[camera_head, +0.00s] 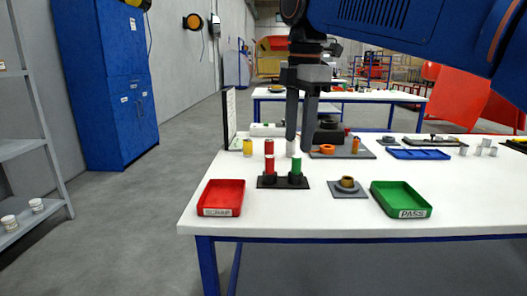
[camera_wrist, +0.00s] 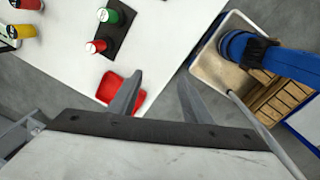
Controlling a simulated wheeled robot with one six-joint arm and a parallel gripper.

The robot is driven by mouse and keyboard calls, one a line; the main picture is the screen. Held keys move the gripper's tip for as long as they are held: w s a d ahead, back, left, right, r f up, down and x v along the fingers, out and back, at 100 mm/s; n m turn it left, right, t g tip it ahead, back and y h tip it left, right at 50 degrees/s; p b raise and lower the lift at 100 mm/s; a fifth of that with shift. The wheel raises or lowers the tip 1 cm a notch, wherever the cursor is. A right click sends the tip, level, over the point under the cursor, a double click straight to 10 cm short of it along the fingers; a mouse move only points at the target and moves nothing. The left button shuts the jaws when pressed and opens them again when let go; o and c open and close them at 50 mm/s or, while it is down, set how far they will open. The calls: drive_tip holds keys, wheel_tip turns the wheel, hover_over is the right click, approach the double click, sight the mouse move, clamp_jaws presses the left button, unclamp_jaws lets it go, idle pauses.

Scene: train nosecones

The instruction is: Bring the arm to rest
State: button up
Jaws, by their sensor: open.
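In the wrist view the red tray (camera_wrist: 136,97) is partly covered by the left finger.
A red SCRAP tray (camera_head: 221,197) and a green PASS tray (camera_head: 402,198) lie at the table's front. A grey pad with a brass ring (camera_head: 347,185) lies between. A blue tray (camera_head: 418,154) and several small parts are farther back. A shelf (camera_head: 28,140) stands left; the floor between is clear.

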drive_tip(key=s+d+f+m+t, duration=0.1)
drive_tip(key=s+d+f+m, duration=0.5)
drive_tip(key=f, duration=0.4)
drive_tip(key=s+d+f+m+t, duration=0.1)
drive_tip(key=s+d+f+m, duration=0.5)
drive_tip(key=f, duration=0.5)
drive_tip(key=s+d+f+m+t, duration=0.2)
drive_tip(key=s+d+f+m, duration=0.5)
drive_tip(key=d+f+m, duration=0.2)
drive_tip(key=shift+d+f+m, duration=0.15)
drive_tip(key=shift+f+m, duration=0.55)
